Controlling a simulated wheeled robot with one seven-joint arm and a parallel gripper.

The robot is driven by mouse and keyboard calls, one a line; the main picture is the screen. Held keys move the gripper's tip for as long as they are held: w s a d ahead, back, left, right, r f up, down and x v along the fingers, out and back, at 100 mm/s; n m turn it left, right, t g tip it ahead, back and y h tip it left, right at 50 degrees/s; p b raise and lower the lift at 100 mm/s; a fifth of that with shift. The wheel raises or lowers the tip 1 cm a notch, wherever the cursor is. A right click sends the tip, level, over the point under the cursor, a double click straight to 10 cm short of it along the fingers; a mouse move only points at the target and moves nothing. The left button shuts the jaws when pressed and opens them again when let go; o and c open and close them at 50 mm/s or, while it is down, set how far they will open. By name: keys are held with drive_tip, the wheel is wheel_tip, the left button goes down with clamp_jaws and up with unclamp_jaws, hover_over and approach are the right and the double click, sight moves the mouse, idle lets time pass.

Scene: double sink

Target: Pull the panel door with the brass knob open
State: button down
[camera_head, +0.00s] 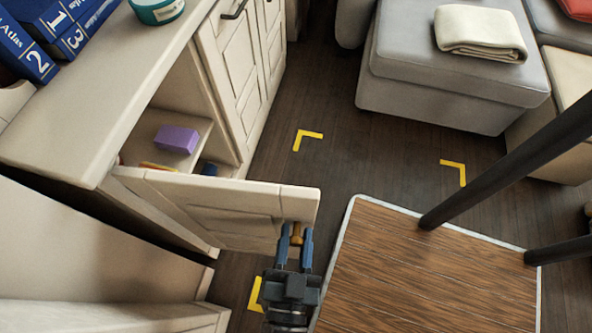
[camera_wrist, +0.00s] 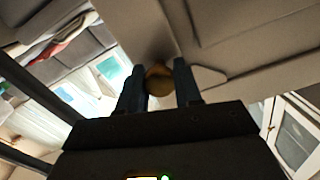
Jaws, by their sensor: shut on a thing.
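The cream panel door (camera_head: 220,205) stands swung out from its cabinet, well open, in the head view. Its brass knob (camera_head: 297,238) is near the door's free edge, at the right end. My gripper (camera_head: 295,240) is shut on the knob, one finger on each side. In the wrist view the round brass knob (camera_wrist: 159,80) sits between my two dark fingers (camera_wrist: 160,85), with the door's panel face (camera_wrist: 240,35) above and to the right. Part of the knob is hidden by the fingers.
The open cabinet shows a shelf with a purple box (camera_head: 177,139). A closed cabinet door (camera_head: 235,70) is beyond it. My wooden-topped base (camera_head: 430,275) is close to the door's free edge. Dark floor (camera_head: 330,170) with yellow corner marks is clear up to a grey ottoman (camera_head: 450,90).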

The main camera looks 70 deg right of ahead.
drive_tip(key=c, duration=0.8)
unclamp_jaws()
drive_tip(key=shift+b+v, duration=0.35)
drive_tip(key=shift+v, duration=3.55)
